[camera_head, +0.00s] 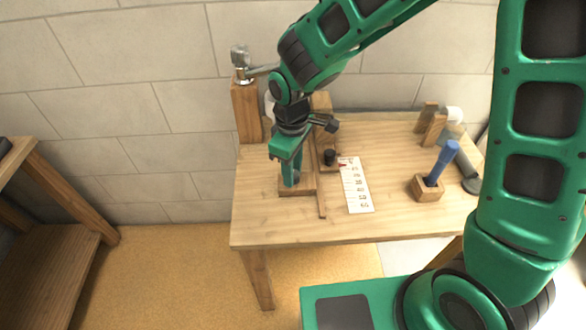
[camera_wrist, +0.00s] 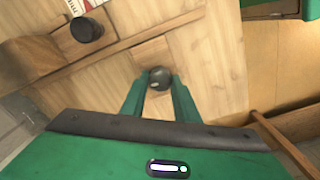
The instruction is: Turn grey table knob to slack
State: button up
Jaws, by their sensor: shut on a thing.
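My gripper (camera_head: 290,178) reaches down over the left side of the wooden table (camera_head: 285,228). In the wrist view the fingers (camera_wrist: 160,88) stand on both sides of a round dark grey knob (camera_wrist: 160,75) and are shut on it. The knob sits on a small wooden block (camera_wrist: 150,50), whose edge also shows under my gripper in the head view (camera_head: 297,191). In the head view the fingers mostly hide the knob. I cannot read which way the knob is turned.
A black knob (camera_head: 329,157) on wood stands just right of my gripper, beside a white printed card (camera_head: 357,187). A wooden post (camera_head: 246,110) with a metal fitting (camera_head: 240,60) stands behind left. A blue-handled tool (camera_head: 442,162) stands in a block at right.

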jog(key=shift+w+d+n, duration=0.1)
jog(key=shift+d+n, duration=0.05)
jog(key=shift+n, duration=0.25)
jog(key=o, duration=1)
jog(key=shift+o, duration=0.3)
notch_tip(320, 180, up, 11)
jog(key=shift+f, duration=0.15)
